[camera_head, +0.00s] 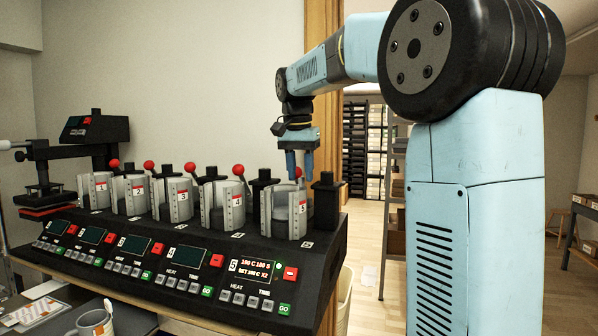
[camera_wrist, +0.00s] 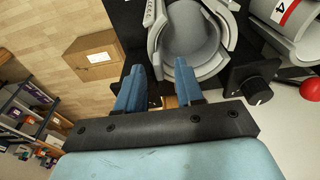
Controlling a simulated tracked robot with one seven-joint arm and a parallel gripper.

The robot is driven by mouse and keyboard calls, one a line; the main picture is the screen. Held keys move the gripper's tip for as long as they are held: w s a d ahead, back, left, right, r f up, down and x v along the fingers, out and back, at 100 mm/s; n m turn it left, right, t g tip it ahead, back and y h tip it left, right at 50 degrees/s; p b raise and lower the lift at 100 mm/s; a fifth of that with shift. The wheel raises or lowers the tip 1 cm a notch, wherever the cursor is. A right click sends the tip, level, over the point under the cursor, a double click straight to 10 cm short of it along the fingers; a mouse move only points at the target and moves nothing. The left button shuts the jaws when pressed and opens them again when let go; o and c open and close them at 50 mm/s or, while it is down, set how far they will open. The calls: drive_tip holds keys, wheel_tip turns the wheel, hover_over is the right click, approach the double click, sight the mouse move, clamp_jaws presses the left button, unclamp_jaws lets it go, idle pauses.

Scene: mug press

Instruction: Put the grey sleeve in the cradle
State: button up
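The grey sleeve (camera_wrist: 192,32) appears as a smooth darker grey round body in the wrist view. It sits inside the pale grey curved shell of a cradle (camera_wrist: 212,68). In the head view this is the cradle marked 5 (camera_head: 301,222), at the right end of the press row. My gripper (camera_head: 299,174) is above that cradle, pointing down. In the wrist view its two blue fingers (camera_wrist: 160,68) are apart with nothing between them, beside the cradle and sleeve. Whether the sleeve is fully seated is hard to tell.
Several other numbered cradles with red-knobbed levers (camera_head: 238,170) stand to the left. A mug (camera_head: 95,325) stands at the lower left. A cardboard box (camera_wrist: 97,58) is on the floor.

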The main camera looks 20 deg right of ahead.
wheel_tip(320, 180, up, 14)
drive_tip(key=s+a, duration=0.1)
drive_tip(key=shift+s+f, duration=0.25)
idle(0.5)
drive_tip(key=shift+a, duration=0.1)
